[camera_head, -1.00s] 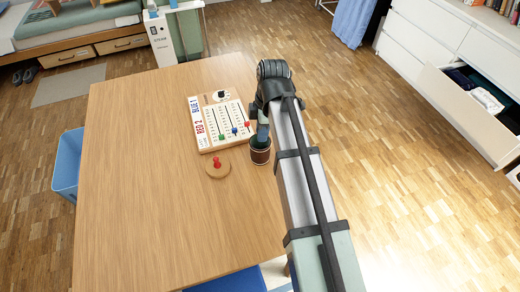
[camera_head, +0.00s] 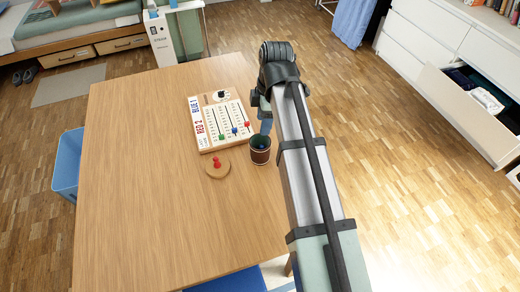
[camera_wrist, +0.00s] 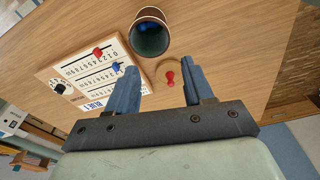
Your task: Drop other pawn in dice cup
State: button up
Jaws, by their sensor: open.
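The dice cup (camera_head: 260,158) is brown with a dark green inside and stands upright near the table's right edge. A small blue thing shows inside its mouth in the head view; I cannot make out its shape. In the wrist view the cup (camera_wrist: 150,17) lies beyond the fingertips. A red pawn (camera_head: 216,162) stands on a round wooden disc (camera_head: 222,173) left of the cup. The pawn (camera_wrist: 170,77) also shows between the fingers in the wrist view, farther off. My gripper (camera_wrist: 158,76) is open and empty, above the cup and apart from it.
A white scoring board (camera_head: 226,118) with red, green and blue pegs lies just behind the cup and disc. The front and left of the wooden table (camera_head: 140,190) are clear. An open drawer (camera_head: 465,120) is at the right, beyond the table.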

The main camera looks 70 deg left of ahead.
notch_tip(320, 180, up, 9)
jog(key=w, duration=0.1)
dwell(0.3)
jog(key=shift+d, duration=0.1)
dwell(0.4)
